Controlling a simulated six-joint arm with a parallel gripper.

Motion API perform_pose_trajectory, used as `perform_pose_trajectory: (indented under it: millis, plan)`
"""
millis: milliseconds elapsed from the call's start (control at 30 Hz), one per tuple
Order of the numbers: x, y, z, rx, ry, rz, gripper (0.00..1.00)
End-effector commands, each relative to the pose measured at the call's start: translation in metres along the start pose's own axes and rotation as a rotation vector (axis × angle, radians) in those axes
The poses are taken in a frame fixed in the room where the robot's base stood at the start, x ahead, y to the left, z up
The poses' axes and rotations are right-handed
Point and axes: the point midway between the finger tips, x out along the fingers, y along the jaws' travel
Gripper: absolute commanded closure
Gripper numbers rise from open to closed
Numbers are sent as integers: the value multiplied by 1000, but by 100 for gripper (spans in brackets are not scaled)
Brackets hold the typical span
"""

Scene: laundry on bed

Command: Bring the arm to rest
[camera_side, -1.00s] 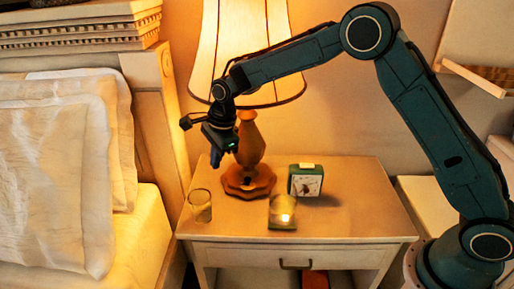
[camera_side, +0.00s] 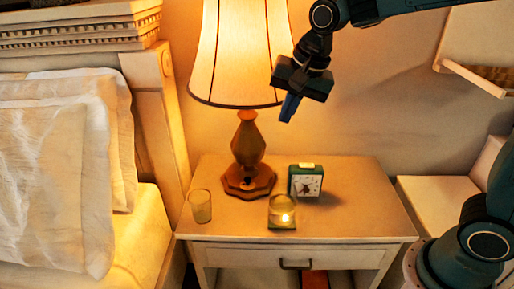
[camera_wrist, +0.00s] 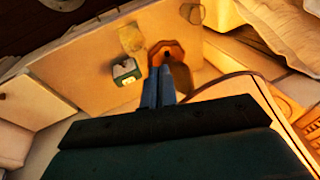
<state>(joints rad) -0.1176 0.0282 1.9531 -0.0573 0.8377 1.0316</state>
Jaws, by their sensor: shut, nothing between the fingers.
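My gripper (camera_side: 289,108) hangs above the nightstand, in front of the right edge of the lampshade, pointing down. It is shut and empty. In the wrist view its blue fingers (camera_wrist: 159,86) lie together, with the lamp base beyond their tips. My arm reaches up and out of the top right of the side view. No object touches the gripper.
The nightstand (camera_side: 350,220) holds a lit lamp (camera_side: 240,55), a small clock (camera_side: 305,181), a candle in glass (camera_side: 282,212) and an empty glass (camera_side: 200,206). A bed with pillows (camera_side: 60,180) stands at left.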

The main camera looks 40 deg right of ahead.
Motion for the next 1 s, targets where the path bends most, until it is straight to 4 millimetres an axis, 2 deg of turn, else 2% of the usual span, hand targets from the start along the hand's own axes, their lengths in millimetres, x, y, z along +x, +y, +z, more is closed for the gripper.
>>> perform_pose_trajectory:
  millis: [33,200,500,800,1000]
  plan:
    - [-10,10,3,-38,10,-8,100]
    - [-36,41,14,-184,40,-20,100]
    - [-67,99,40,-444,97,-31,100]
    - [-80,155,70,-698,158,-24,100]
    - [-80,182,85,-827,187,-13,100]
